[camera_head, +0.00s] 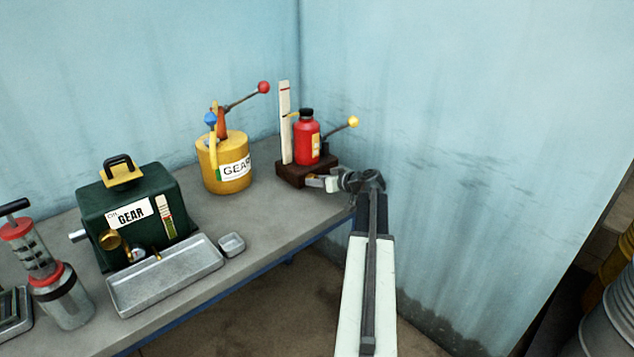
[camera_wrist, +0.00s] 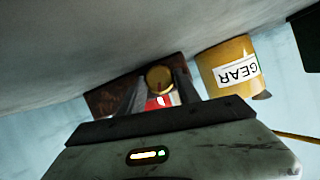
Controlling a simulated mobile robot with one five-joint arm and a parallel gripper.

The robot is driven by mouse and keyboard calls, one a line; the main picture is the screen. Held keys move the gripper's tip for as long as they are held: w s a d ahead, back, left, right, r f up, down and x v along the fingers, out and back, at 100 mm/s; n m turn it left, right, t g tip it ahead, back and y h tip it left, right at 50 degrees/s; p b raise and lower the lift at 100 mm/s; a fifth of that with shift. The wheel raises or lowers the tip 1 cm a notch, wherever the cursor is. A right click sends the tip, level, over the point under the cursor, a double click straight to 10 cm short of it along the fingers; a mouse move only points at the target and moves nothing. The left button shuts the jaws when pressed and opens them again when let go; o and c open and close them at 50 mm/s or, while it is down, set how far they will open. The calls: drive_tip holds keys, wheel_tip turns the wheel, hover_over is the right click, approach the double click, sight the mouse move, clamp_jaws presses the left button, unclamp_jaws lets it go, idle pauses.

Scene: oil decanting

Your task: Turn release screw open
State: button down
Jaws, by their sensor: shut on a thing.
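The release screw shows in the wrist view as a round brass knob (camera_wrist: 159,80) between the fingers of my gripper (camera_wrist: 160,75). My gripper is shut on it. In the head view my gripper (camera_head: 320,183) is at the front of a dark reddish-brown base (camera_head: 290,175), and I cannot make out the screw there. A red bottle (camera_head: 307,143) with a black cap stands upright at the base, beside a tall white scale (camera_head: 285,122). A lever with a yellow ball (camera_head: 352,122) sticks out to the right behind the bottle. The base also shows in the wrist view (camera_wrist: 105,98).
A yellow GEAR can (camera_head: 225,165) with a red-knobbed lever stands left of the base. A green GEAR box (camera_head: 130,215), a metal tray (camera_head: 165,275), a small square dish (camera_head: 232,244) and a syringe-like pump (camera_head: 45,265) are further left on the grey bench (camera_head: 280,222). Blue walls enclose the corner.

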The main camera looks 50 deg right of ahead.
drive_tip(key=shift+d+f+m+y+b, duration=0.15)
drive_tip(key=shift+m+y+b, duration=0.2)
drive_tip(key=shift+m+y, duration=0.5)
drive_tip(key=shift+m, duration=0.25)
drive_tip(key=c, duration=0.9)
unclamp_jaws()
drive_tip(key=shift+o, duration=0.2)
